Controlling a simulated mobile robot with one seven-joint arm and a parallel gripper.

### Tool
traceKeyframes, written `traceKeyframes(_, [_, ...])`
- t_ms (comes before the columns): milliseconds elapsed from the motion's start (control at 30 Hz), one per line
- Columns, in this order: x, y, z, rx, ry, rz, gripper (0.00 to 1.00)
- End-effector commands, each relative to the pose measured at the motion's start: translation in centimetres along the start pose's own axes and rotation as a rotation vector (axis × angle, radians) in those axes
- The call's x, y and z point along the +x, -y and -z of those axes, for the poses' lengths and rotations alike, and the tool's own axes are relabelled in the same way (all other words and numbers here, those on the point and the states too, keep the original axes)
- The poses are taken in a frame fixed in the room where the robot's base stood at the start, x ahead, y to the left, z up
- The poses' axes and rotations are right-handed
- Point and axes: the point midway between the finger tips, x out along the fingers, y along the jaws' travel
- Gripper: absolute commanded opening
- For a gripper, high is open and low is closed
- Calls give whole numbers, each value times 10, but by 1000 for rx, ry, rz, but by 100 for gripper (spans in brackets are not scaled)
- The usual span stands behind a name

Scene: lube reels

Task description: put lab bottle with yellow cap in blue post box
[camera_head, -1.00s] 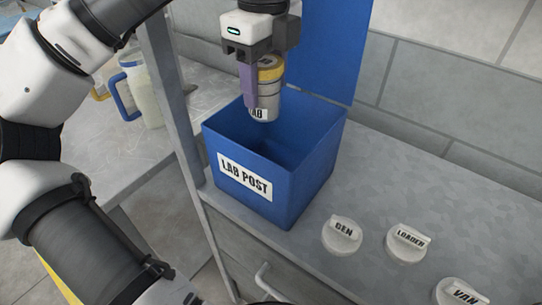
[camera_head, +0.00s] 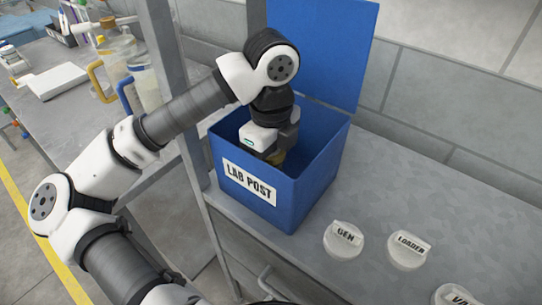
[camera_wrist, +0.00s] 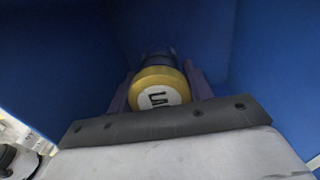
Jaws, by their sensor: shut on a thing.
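The blue post box (camera_head: 312,190) stands on the grey counter, with a "LAB POST" label on its front and its blue lid raised at the back. My gripper (camera_wrist: 158,85) is down inside the box and shut on the lab bottle with the yellow cap (camera_wrist: 157,88). In the wrist view the cap shows between the two purple fingers, with blue walls around it. I cannot tell whether the bottle touches the box floor.
Round white caps marked "GEN" (camera_head: 343,240) and "LOADER" (camera_head: 408,250) lie on the counter to the right, with another at the lower edge. A grey upright post (camera_head: 170,90) stands left of the box. Jugs (camera_head: 143,82) stand on the left bench.

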Motion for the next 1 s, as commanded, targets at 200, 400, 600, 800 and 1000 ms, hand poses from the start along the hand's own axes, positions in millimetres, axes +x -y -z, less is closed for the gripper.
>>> traceKeyframes(200, [0, 0, 0, -1, 2, 1, 26])
traceKeyframes(400, [5, 0, 0, -1, 2, 1, 26])
traceKeyframes(600, [10, 0, -1, -1, 3, 1, 26])
traceKeyframes(800, [12, 0, 0, -1, 2, 0, 26])
traceKeyframes(1000, [11, 0, 0, -1, 2, 0, 70])
